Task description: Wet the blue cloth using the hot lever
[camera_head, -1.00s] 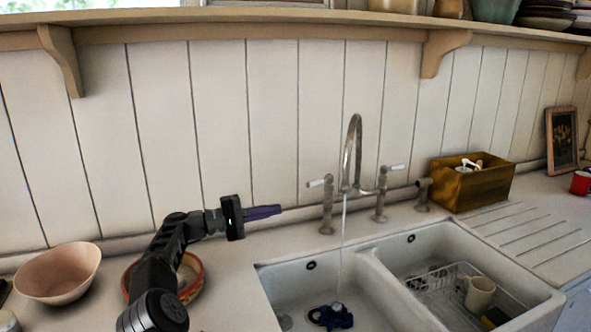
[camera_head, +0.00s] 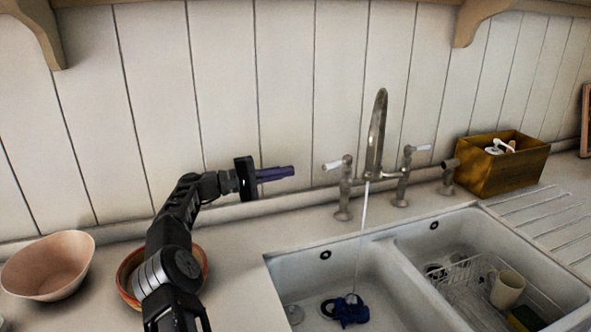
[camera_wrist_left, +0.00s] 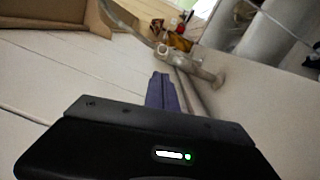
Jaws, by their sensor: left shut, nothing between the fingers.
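The blue cloth (camera_head: 346,311) lies crumpled on the floor of the left sink basin. A thin stream of water (camera_head: 362,235) falls from the curved tap (camera_head: 376,135) and reaches the cloth. The tap's left lever (camera_head: 333,165) has a white end pointing left. Its right lever (camera_head: 420,148) points right. My left gripper (camera_head: 292,171) is shut and empty, its purple fingers pointing at the left lever with a small gap in the picture. My right gripper is out of view.
A pink bowl (camera_head: 48,266) and a red-rimmed bowl (camera_head: 127,268) stand on the counter at left. A wooden box (camera_head: 500,168) stands right of the tap. The right basin holds a wire rack (camera_head: 468,283) with a mug (camera_head: 507,289). The panelled wall is close behind the tap.

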